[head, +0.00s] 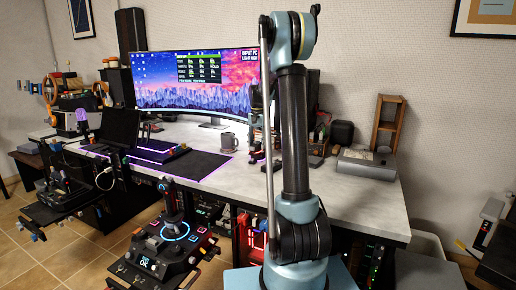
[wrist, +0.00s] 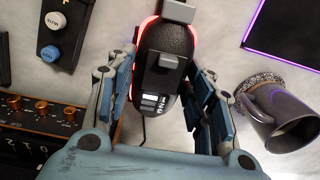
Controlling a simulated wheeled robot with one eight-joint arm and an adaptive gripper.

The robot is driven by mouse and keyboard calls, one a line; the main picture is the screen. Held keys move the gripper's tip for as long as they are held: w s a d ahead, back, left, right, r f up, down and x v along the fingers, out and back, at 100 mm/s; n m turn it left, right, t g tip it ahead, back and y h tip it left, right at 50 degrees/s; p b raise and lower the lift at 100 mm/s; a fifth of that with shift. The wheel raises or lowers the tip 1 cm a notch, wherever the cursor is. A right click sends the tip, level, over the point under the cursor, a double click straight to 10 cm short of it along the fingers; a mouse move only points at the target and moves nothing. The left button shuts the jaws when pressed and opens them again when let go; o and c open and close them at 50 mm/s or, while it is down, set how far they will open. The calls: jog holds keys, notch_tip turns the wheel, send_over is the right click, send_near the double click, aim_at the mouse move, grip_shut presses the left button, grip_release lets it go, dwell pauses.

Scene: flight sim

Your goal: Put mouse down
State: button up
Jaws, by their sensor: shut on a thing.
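The mouse (wrist: 163,42) is black with red glowing edges and fills the upper middle of the wrist view. My gripper (wrist: 160,85) has its blue-grey fingers on both sides of the mouse and is shut on it. The pale desk surface (wrist: 215,35) lies beneath the mouse. I cannot tell whether the mouse touches the desk or hangs just above it. In the head view my arm stands in front of the desk (head: 355,198), and the gripper and mouse cannot be made out there.
A grey mug (wrist: 285,120) is close to the right finger in the wrist view; it also shows in the head view (head: 228,141). A dark purple-edged mat (wrist: 290,28) lies upper right. A button box (wrist: 62,30) and a knobbed panel (wrist: 40,118) are on the left.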

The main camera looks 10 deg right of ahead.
jog(key=shift+f, duration=0.75)
jog(key=o, duration=1.1)
notch_tip(320, 180, up, 12)
